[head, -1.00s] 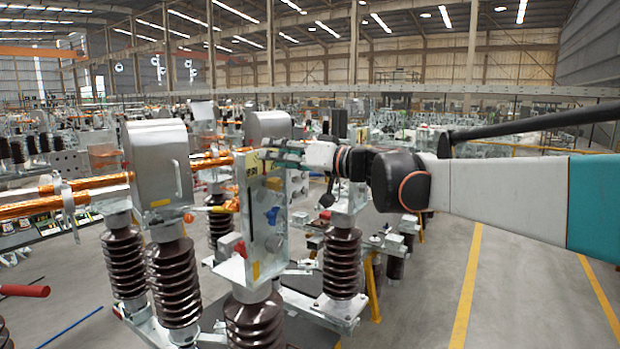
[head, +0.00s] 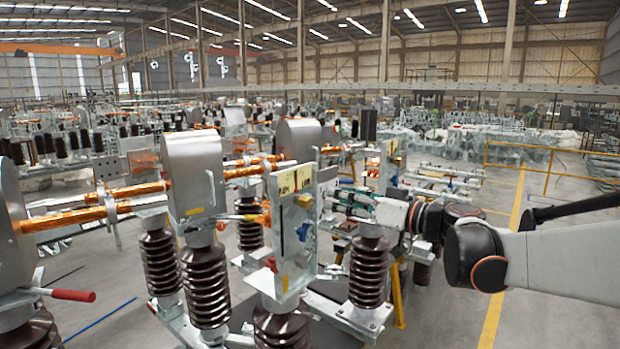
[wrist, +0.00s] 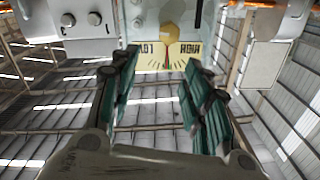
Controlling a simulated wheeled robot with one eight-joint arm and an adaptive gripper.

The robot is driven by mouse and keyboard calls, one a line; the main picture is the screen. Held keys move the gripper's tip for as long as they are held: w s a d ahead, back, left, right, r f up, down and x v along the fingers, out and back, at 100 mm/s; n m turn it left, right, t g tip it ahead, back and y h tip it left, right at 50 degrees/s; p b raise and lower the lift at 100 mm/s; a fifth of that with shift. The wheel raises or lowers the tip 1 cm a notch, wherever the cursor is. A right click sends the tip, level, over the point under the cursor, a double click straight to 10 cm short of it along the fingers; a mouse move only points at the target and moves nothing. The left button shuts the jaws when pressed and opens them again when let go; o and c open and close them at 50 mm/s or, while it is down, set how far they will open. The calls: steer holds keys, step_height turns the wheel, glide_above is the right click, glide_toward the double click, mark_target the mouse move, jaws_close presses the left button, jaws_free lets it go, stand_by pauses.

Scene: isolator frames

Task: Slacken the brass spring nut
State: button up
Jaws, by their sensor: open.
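In the wrist view a gold-coloured, faceted piece (wrist: 172,34), which looks like the brass spring nut, sits on a pale plate just beyond a yellow HIGH/LOW label (wrist: 166,56). My gripper (wrist: 160,62) is open, with its green-padded fingers spread apart and nothing between them. The nut lies ahead of the fingertips, apart from them. In the head view my gripper (head: 345,203) points left at the right side of the upright clear-edged plate (head: 293,240).
Brown ribbed insulators (head: 368,270) stand close below my gripper. A grey metal housing (head: 195,175) with copper-coloured bars is left of the plate. A red-handled lever (head: 72,295) sticks out at lower left. Open floor lies to the right, by a yellow line (head: 492,318).

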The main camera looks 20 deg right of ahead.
mark_target(310, 204)
steer(key=s+d+f+n+p, duration=0.1)
steer(key=s+f+p, duration=0.1)
steer(key=s+f, duration=0.15)
steer(key=x, duration=0.4)
steer(key=p+x, duration=0.1)
steer(key=x, duration=0.3)
steer(key=p+x, duration=0.1)
steer(key=x, duration=0.4)
steer(key=shift+r, duration=0.4)
steer(key=shift+c, duration=0.5)
jaws_close()
